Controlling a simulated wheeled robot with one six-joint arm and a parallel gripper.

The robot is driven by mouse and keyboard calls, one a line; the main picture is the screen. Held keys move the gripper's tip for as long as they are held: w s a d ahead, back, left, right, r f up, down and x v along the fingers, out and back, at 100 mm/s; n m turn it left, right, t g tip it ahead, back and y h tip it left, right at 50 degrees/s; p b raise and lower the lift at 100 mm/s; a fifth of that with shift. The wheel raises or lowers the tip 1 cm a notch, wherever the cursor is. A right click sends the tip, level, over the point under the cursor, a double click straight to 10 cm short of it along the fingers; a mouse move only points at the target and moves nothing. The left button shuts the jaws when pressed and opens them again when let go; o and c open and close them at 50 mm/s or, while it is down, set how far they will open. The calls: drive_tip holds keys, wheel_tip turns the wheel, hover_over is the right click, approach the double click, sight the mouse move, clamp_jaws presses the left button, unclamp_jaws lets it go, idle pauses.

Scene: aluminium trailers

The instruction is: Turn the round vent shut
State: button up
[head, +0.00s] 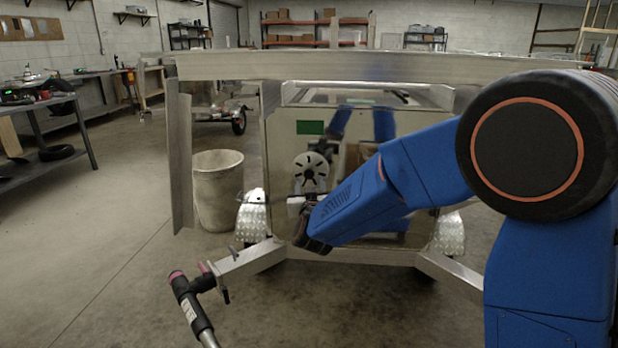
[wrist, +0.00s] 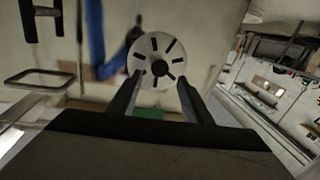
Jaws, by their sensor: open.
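The round vent (head: 311,172) is a pale disc with dark radial slots and a dark hub on the shiny front panel of the aluminium trailer (head: 384,239). It also shows in the wrist view (wrist: 158,67), upper middle, just beyond the fingertips. Its slots look dark; how far they are open I cannot tell. My gripper (wrist: 161,80) is open, with one finger on each side of the vent's lower part in that view. Nothing is held. Whether the fingertips touch the disc I cannot tell. In the head view my wrist sits just below the vent and hides most of the gripper.
A green label (head: 310,127) is above the vent. An aluminium beam (head: 330,66) crosses in front at the top, with an upright piece (head: 180,165) at left. A grey bin (head: 217,190) stands left of the trailer. The drawbar's handle (head: 190,308) juts forward. The left floor is clear.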

sight(309, 174)
drive_tip(key=shift+w+a, duration=0.2)
drive_tip(key=shift+w, duration=1.35)
drive_tip(key=shift+w+a, duration=0.15)
drive_tip(key=shift+w, duration=1.35)
drive_tip(key=c, duration=1)
